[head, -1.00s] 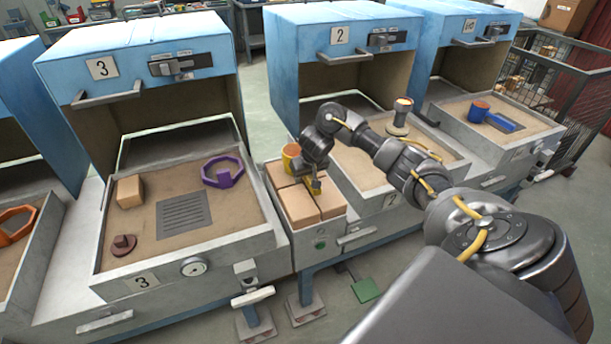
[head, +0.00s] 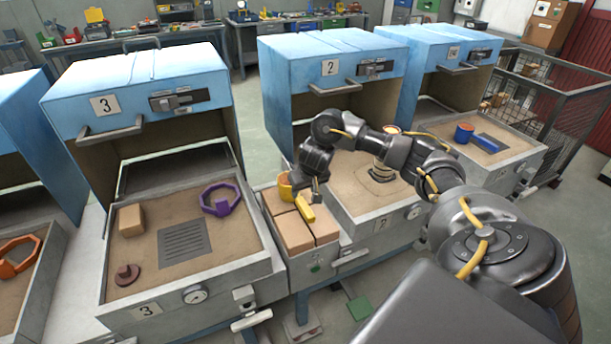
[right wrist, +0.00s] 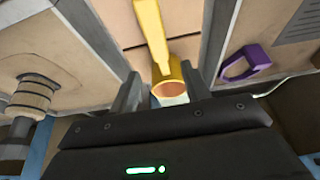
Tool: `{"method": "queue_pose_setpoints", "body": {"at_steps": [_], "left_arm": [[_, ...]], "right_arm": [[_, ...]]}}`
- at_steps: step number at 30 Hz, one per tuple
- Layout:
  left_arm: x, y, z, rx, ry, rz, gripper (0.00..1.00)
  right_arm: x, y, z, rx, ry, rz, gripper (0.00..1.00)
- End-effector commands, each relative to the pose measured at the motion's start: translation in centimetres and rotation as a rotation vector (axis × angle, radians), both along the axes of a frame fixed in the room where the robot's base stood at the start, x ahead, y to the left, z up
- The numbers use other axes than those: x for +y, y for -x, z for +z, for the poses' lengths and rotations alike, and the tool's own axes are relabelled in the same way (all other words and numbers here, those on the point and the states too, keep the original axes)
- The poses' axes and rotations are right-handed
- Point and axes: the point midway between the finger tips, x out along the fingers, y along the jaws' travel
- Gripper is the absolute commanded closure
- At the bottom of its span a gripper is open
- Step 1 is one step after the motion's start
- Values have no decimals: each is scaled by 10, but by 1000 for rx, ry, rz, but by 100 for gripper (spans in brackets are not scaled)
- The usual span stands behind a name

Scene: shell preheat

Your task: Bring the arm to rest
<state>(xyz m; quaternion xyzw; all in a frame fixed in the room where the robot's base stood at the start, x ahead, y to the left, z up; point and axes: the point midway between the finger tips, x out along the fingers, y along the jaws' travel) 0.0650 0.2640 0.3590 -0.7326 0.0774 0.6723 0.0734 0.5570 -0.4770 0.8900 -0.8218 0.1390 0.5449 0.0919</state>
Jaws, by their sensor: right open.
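My right arm reaches in from the right in the head view, with its gripper (head: 312,197) over the box of tan blocks between two stations. In the right wrist view the gripper's two fingers (right wrist: 164,92) stand apart with nothing clamped. A yellow cup (head: 285,187) with a long yellow handle (head: 306,209) is at the blocks, partly hidden by my gripper. In the right wrist view the yellow cup (right wrist: 167,82) shows between the fingers, seemingly beyond them; the exact gap cannot be told. My left gripper is not in view.
The tan blocks (head: 295,235) sit between the sand bed of station 3 (head: 140,240) and that of station 2 (head: 355,195). A purple ring (head: 220,199) lies on the left bed. A ringed post (head: 383,172) stands under my forearm. A wire cage (head: 560,100) is at right.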

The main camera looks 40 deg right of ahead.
Motion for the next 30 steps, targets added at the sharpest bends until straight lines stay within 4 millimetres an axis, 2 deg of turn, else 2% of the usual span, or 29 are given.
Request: {"method": "queue_pose_setpoints", "body": {"at_steps": [1,4,11,23,26,29,30], "left_arm": [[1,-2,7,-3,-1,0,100],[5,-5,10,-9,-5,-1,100],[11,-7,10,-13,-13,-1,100],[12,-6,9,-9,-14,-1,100],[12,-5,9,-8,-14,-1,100],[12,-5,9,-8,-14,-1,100],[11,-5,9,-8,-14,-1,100]], "right_arm": [[0,2,9,-2,1,2,53],[1,5,13,-1,1,0,53],[2,6,13,0,0,0,53],[3,6,13,0,0,2,53],[15,5,6,-8,-1,44,53],[52,2,-14,-38,-4,164,53],[75,1,-25,-61,-5,233,53]]}}
